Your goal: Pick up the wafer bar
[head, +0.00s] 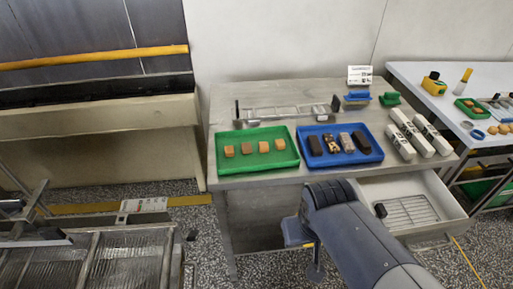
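A green tray (287,161) on the grey bench holds several small tan and brown blocks, among them a light tan block (229,151) and a reddish-brown block (246,148). A blue tray (340,162) beside it holds several bars, mostly dark, including a dark bar (314,146) and a greyish bar (347,142). The pieces are too small for me to tell which one is the wafer bar. My arm reaches up from the bottom right and ends in front of the bench. My gripper's fingers do not show, and nothing of the arm touches either tray.
A metal rack (285,113) stands behind the trays. White boxes (419,137) lie right of the blue tray. An open drawer (455,212) juts out at the bench's front right. A white side table (410,71) stands at right, and machinery (90,265) is at lower left.

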